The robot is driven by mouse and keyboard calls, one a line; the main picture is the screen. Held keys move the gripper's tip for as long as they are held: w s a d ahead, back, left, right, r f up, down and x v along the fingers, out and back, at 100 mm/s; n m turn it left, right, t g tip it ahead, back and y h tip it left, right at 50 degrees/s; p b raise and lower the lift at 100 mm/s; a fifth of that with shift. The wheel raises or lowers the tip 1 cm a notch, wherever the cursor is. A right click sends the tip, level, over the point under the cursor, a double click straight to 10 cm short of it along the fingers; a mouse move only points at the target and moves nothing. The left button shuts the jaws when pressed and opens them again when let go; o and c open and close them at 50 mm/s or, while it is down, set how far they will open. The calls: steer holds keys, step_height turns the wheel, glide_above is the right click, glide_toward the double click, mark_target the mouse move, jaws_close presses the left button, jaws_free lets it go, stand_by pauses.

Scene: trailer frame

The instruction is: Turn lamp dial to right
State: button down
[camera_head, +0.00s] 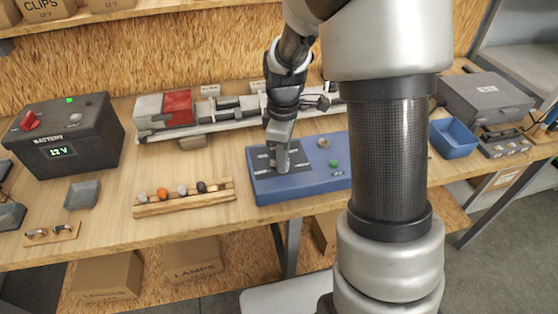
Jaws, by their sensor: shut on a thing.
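A blue control box (300,185) lies on the wooden workbench, right of the picture's centre-left. A dark plate (262,162) with small pale markings covers its left part. My gripper (282,165) points down onto this plate and is shut on the dial there. The fingers hide most of the dial, so I cannot read its setting. A round metal knob (323,143) and a green button (334,163) stand right of my gripper on the same box.
A black battery box (68,140) stands left, with a wooden rack (185,208) of small coloured pieces nearer. A long rail device with a red block (178,107) lies behind. A blue bin (453,138) and grey case (485,98) are right. My arm hides the bench's middle right.

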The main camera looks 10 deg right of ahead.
steer(key=m, duration=0.5)
stand_by(0.3)
steer(key=m+p, duration=0.1)
steer(key=m, duration=0.2)
steer(key=shift+m, duration=1.2)
